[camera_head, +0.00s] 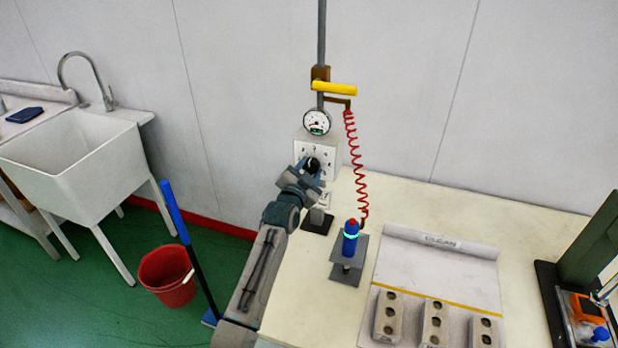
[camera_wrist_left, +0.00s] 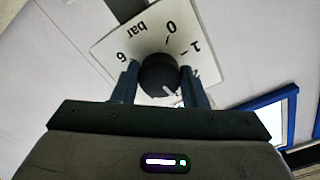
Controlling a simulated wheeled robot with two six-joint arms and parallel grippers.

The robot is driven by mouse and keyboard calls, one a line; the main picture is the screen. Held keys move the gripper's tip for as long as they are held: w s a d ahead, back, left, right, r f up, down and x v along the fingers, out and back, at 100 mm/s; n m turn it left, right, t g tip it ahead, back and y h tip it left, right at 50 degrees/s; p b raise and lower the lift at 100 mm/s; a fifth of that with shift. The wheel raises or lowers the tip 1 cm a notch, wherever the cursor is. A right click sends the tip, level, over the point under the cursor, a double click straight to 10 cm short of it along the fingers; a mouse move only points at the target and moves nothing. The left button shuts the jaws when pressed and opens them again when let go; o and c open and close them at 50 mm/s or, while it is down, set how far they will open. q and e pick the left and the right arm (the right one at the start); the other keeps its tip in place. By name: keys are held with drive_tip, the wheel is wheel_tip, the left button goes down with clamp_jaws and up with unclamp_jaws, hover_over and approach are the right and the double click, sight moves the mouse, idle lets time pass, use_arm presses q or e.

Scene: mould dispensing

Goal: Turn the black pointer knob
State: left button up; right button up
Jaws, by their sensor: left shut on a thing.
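The black pointer knob (camera_wrist_left: 159,75) sits on a white dial plate (camera_wrist_left: 112,50) marked "bar" with numbers around it. In the head view the knob (camera_head: 312,165) is on the front of a white box (camera_head: 333,150) below a round gauge (camera_head: 317,122). My left gripper (camera_wrist_left: 158,85) has one finger on each side of the knob and is shut on it. A white pointer line shows on the knob's face in the wrist view. In the head view my left gripper (camera_head: 309,172) covers part of the dial. My right gripper is not in view.
A yellow-handled valve (camera_head: 334,88) is above the gauge, with a red coiled hose (camera_head: 352,150) hanging beside it. A blue bottle-like tool (camera_head: 350,238) stands on a grey stand (camera_head: 347,270). Several grey moulds (camera_head: 388,315) lie at the front. The right rear tabletop is clear.

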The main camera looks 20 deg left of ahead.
use_arm(q)
drive_tip(key=m+b, duration=0.2)
drive_tip(key=m, duration=0.3)
drive_tip(key=shift+f+m, duration=0.1)
drive_tip(key=shift+m, duration=0.2)
drive_tip(key=m+b, duration=0.2)
drive_tip(key=m, duration=0.3)
idle(0.4)
drive_tip(key=o, duration=1)
drive_tip(key=shift+c, duration=0.2)
